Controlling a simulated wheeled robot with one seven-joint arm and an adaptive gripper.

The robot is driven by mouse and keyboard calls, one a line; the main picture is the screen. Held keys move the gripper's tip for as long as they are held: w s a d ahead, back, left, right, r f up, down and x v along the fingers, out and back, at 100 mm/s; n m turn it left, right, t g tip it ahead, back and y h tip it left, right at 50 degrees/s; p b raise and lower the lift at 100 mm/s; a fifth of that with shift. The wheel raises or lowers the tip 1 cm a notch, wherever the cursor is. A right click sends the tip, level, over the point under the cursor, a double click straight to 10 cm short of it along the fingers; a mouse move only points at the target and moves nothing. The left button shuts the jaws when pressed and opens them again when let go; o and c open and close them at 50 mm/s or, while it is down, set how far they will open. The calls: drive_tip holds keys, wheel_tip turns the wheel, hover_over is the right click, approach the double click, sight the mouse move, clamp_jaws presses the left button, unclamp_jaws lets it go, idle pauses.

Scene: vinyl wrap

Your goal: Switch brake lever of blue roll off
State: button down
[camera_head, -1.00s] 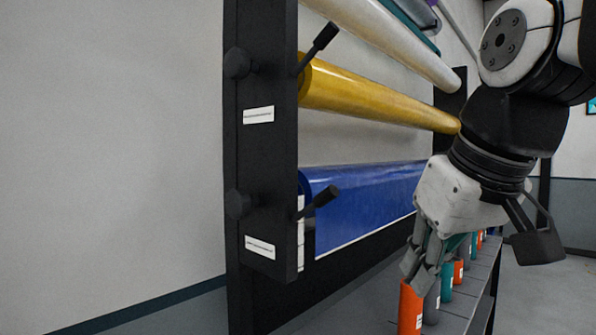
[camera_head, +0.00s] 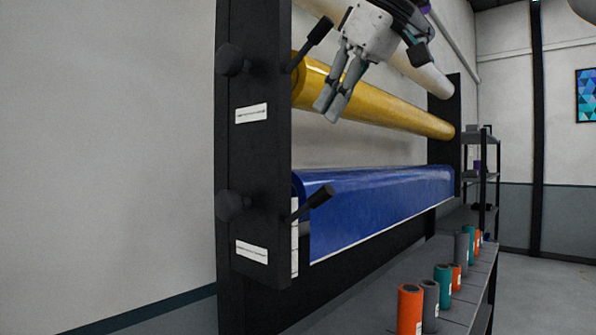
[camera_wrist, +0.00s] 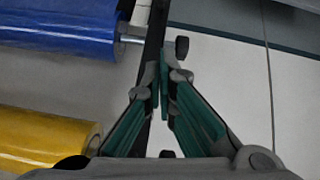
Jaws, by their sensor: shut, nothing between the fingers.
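The blue roll (camera_head: 385,205) hangs low on the black rack. Its brake lever (camera_head: 311,204) is a black handle with a thick tip, at the roll's left end, tilted up to the right. My gripper (camera_head: 328,111) is shut and empty, pointing down in front of the yellow roll, above the blue roll's lever and apart from it. In the wrist view the blue roll (camera_wrist: 62,25) is at upper left, and the shut fingertips (camera_wrist: 164,75) are beside the dark rack post. A dark knob shows just beyond the fingertips; I cannot tell whether it is the lever's tip.
The yellow roll (camera_head: 375,99) with its own black lever (camera_head: 311,44) is above. The rack's black side post (camera_head: 255,150) stands at left. Several orange, grey and teal cylinders (camera_head: 410,310) stand on a low shelf at lower right.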

drive_tip(key=shift+w+a+r, duration=0.1)
drive_tip(key=shift+w+r, duration=0.1)
drive_tip(key=shift+r, duration=0.15)
drive_tip(key=shift+f, duration=0.1)
hover_over(309, 206)
wheel_tip(309, 206, down, 9)
drive_tip(key=shift+w+r+b, duration=0.1)
drive_tip(key=shift+w+b, duration=0.05)
drive_tip(key=shift+b, duration=0.25)
drive_tip(key=shift+s+d+f, duration=0.15)
drive_tip(key=shift+d+f, duration=0.1)
drive_tip(key=shift+f, duration=0.2)
drive_tip(key=shift+s+d+f, duration=0.1)
drive_tip(key=shift+d+f, duration=0.15)
drive_tip(key=shift+f, duration=0.2)
drive_tip(key=shift+d+f+b, duration=0.1)
drive_tip(key=shift+f+b, duration=0.05)
drive_tip(key=shift+b, duration=0.3)
drive_tip(key=shift+d+f+y+b, duration=0.1)
drive_tip(key=shift+y+b, duration=0.2)
drive_tip(key=shift+b, duration=0.1)
